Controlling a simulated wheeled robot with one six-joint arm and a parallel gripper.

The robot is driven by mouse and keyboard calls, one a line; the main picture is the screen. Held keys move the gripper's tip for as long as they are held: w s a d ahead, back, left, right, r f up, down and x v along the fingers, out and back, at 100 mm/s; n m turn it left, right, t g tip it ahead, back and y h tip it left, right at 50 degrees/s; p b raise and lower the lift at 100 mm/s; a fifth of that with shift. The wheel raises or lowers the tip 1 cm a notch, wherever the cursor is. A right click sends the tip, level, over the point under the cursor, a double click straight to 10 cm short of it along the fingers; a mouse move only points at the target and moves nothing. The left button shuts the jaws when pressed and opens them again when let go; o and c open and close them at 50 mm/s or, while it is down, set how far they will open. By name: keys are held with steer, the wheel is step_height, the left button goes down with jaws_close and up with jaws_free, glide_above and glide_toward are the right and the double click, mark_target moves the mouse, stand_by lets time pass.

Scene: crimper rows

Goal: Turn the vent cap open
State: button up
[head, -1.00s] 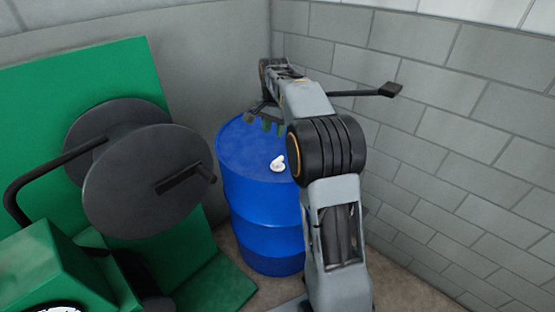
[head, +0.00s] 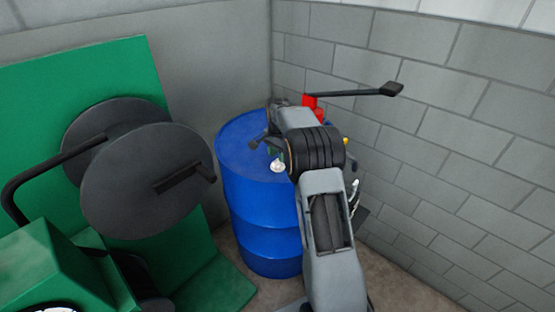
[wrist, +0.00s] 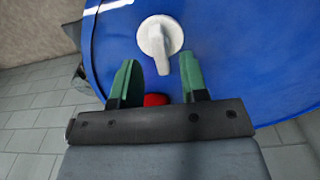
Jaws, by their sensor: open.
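The white vent cap (head: 278,166) sits on the top of the blue drum (head: 240,155). In the wrist view the cap (wrist: 158,36) has a round base and a raised grip bar pointing down toward my gripper. My gripper (wrist: 157,60) is open, with its two green fingers apart and nothing held. The cap lies just beyond the fingertips, roughly centred between them; whether the fingers reach down around its bar I cannot tell. In the head view my arm hides most of the gripper, which is over the drum top close to the cap.
A green stand with a dark grey reel (head: 147,180) and crank is left of the drum. Block walls (head: 450,130) close in behind and right. A red object (head: 311,105) shows behind my arm; a red patch (wrist: 155,99) shows between my fingers in the wrist view.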

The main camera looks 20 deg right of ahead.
steer(key=shift+f, duration=1.2)
steer(key=shift+c, duration=0.4)
jaws_close()
